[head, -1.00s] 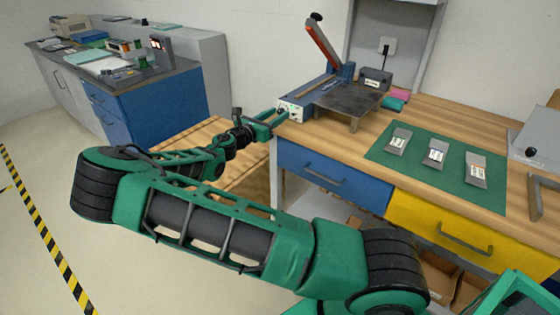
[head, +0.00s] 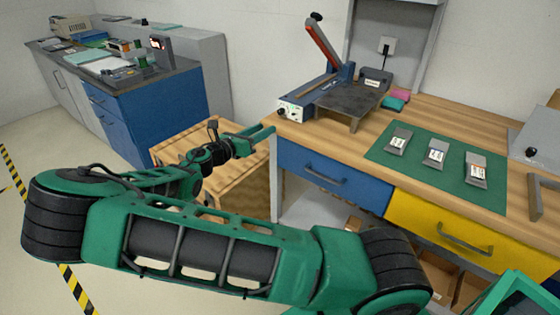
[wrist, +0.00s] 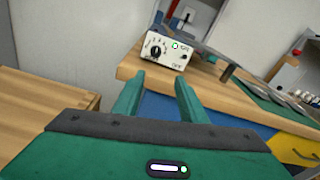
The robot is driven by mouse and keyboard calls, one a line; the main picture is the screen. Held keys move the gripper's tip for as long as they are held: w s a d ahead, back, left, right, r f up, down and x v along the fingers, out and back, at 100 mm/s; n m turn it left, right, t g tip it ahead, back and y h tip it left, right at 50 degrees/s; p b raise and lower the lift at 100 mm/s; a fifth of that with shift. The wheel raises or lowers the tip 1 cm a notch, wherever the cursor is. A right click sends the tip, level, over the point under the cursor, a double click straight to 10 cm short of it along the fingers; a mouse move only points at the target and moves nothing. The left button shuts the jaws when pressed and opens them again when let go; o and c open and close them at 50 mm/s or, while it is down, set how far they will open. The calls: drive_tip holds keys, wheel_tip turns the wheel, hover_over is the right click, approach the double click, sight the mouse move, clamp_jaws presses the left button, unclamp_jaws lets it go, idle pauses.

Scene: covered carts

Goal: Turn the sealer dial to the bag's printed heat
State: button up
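The sealer (head: 330,92) stands on the wooden bench with its red-handled arm raised. Its white front panel (head: 290,109) shows at the bench's left end. In the wrist view, the panel carries a black dial (wrist: 156,51), a green-lit spot (wrist: 175,46) and small markings too small to read. My gripper (head: 269,130) is in front of and below the panel, apart from it. In the wrist view my gripper (wrist: 160,80) is open and empty, its fingers below the dial. Three grey bags (head: 398,142), (head: 437,152), (head: 476,169) with labels lie on the green mat (head: 415,177); their print is unreadable.
A wooden cart (head: 240,185) stands beside the bench's left end, below my gripper. Blue (head: 335,178) and yellow (head: 450,228) drawers front the bench. Pink and teal items (head: 396,99) lie right of the sealer. A second blue counter (head: 150,110) stands at the back left.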

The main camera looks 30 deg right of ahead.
drive_tip(key=s+d+f+m+g+y, duration=0.45)
drive_tip(key=s+f+m+y, duration=0.25)
drive_tip(key=s+f+m, duration=0.25)
drive_tip(key=s+a+r+m+t+y, duration=0.2)
drive_tip(key=s+a+r+m+y, duration=0.6)
drive_tip(key=s+a+r+m, duration=0.2)
drive_tip(key=shift+s+a+r+m+y, duration=0.4)
drive_tip(key=shift+s+r+m, duration=1.05)
drive_tip(key=shift+r, duration=0.65)
